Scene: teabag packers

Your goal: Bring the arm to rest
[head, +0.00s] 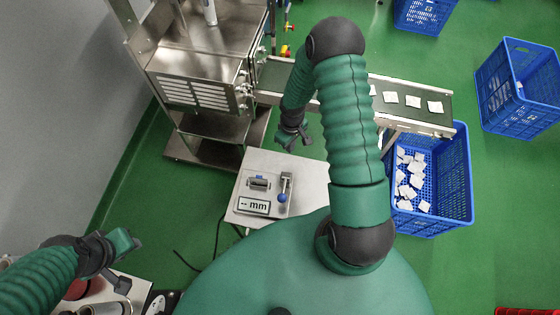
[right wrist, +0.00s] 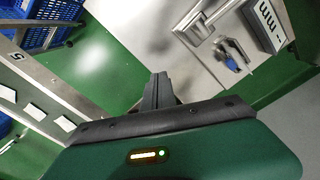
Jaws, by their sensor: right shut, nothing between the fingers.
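My right arm comes up from my body and bends over at the top. Its gripper (head: 293,137) hangs above the far edge of the small steel table (head: 312,178), empty. In the right wrist view the fingers (right wrist: 157,90) are shut together with nothing between them.
A gauge with an "mm" display (head: 254,206) and a blue-knobbed lever (head: 283,190) stands on the steel table. A steel machine (head: 198,92) stands behind. A conveyor (head: 455,129) carries white teabags towards a blue crate (head: 465,200) holding several. Another blue crate (head: 486,105) stands right.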

